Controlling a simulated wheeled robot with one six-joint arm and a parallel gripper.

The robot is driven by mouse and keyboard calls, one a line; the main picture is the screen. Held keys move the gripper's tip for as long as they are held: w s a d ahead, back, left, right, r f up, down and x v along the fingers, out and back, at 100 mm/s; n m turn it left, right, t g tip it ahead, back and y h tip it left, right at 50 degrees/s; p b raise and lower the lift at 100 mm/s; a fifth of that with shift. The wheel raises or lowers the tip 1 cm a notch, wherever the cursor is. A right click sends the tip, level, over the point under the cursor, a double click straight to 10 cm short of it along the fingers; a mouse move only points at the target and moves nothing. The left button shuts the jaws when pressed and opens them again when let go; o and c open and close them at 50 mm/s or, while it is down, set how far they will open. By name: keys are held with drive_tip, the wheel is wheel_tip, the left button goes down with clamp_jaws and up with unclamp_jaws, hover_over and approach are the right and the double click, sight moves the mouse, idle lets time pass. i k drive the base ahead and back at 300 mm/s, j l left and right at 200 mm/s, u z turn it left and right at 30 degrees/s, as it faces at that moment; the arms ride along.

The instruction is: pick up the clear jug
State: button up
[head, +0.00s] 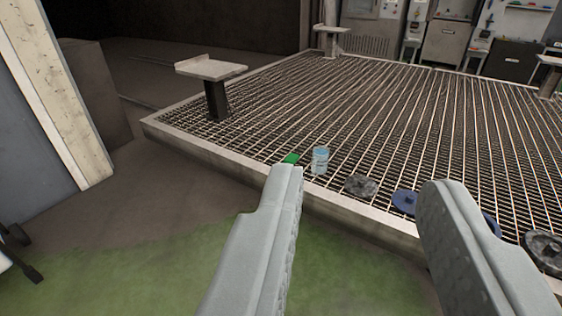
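A small clear, light-blue container (320,160), which looks like the clear jug, stands upright on the slatted platform near its front edge in the head view. My gripper (362,180) is open, its two grey fingers wide apart in the foreground with nothing between them. The jug appears beyond the fingertips, just right of the left finger's tip. Its handle cannot be made out at this size.
The slatted platform (375,105) has a raised pale rim. A green item (291,158), a grey disc (361,186) and a blue disc (405,202) lie near the jug; another grey disc (543,250) is at right. A pedestal (212,70) stands at the platform's left corner.

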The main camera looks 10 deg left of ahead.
sight(321, 153)
drive_tip(key=z, duration=1.45)
drive_tip(key=u, duration=1.45)
drive_tip(key=i+l+u, duration=0.1)
drive_tip(key=i, duration=0.45)
drive_tip(key=i+l+u, duration=0.1)
drive_tip(key=i+l, duration=0.2)
drive_tip(key=i, duration=0.25)
drive_tip(key=i+l+u, duration=0.15)
drive_tip(key=i+l, duration=0.15)
drive_tip(key=i, duration=0.25)
drive_tip(key=i+l+u, duration=0.1)
drive_tip(key=i+l, duration=0.2)
drive_tip(key=i, duration=0.25)
